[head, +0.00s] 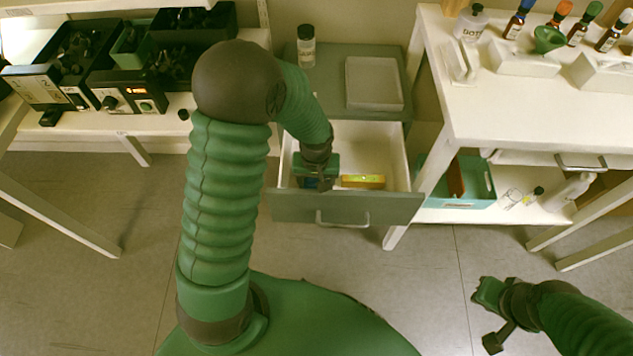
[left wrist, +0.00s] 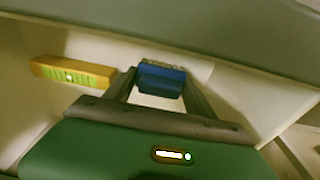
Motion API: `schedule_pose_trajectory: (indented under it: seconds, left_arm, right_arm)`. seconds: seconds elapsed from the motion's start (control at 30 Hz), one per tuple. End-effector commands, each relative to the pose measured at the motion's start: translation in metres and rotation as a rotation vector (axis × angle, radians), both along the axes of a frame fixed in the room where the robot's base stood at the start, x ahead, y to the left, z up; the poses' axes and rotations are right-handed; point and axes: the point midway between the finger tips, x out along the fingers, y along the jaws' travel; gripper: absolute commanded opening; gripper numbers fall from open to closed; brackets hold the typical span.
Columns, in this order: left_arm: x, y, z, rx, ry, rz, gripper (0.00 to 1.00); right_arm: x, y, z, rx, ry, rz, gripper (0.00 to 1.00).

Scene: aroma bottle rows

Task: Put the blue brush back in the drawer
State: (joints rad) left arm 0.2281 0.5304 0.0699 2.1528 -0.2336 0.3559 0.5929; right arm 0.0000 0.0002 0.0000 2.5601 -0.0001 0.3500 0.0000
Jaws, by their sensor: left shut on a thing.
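The drawer (head: 345,208) is pulled open under the grey-green cabinet top, and its pale inside shows. My left gripper (head: 313,183) reaches down into the left part of the drawer. In the left wrist view its two fingers close on the blue brush (left wrist: 161,79), which sits between the fingertips inside the drawer. I cannot tell whether the brush touches the drawer floor. In the head view the brush is mostly hidden by the gripper.
A yellow level-like block (head: 362,181) lies in the drawer to the right of my left gripper. A clear jar (head: 306,46) and a pale tray (head: 374,83) stand on the cabinet top. A white table (head: 520,100) with bottles is at the right, electronic boxes (head: 125,90) at the left.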

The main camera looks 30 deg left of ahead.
Motion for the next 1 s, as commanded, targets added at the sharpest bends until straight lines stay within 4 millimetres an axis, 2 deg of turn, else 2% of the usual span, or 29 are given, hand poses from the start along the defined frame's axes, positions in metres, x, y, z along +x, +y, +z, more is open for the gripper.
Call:
schedule_pose_trajectory:
  seconds: [0.1, 0.13, 0.3, 0.57, 0.67, 0.77, 1.0]
  left_arm:
    - [0.0, 0.0, -0.002, 0.0, 0.0, 0.0, 0.19]
    - [0.0, 0.0, -0.002, 0.0, 0.0, 0.0, 0.64]
    - [0.0, 0.0, -0.002, 0.0, 0.0, 0.0, 0.85]
    - [0.0, 0.0, -0.001, 0.0, 0.0, 0.0, 0.85]
    - [0.0, 0.0, 0.008, 0.0, -0.001, 0.001, 0.85]
    - [-0.001, -0.001, 0.028, 0.001, -0.004, 0.001, 0.85]
    - [-0.007, -0.005, 0.091, 0.0, -0.005, 0.002, 0.85]
  right_arm:
    - [0.0, 0.0, -0.001, 0.0, 0.0, 0.0, 0.19]
    - [0.0, 0.0, -0.001, 0.0, 0.0, 0.0, 0.19]
    - [0.0, 0.0, 0.0, 0.0, -0.001, 0.0, 0.19]
    - [0.0, 0.0, 0.0, 0.0, 0.0, 0.0, 0.19]
    - [0.0, 0.0, 0.005, 0.0, 0.0, 0.0, 0.19]
    - [0.0, 0.0, 0.015, 0.0, 0.0, 0.0, 0.19]
    - [0.0, 0.0, 0.043, 0.0, -0.001, 0.0, 0.19]
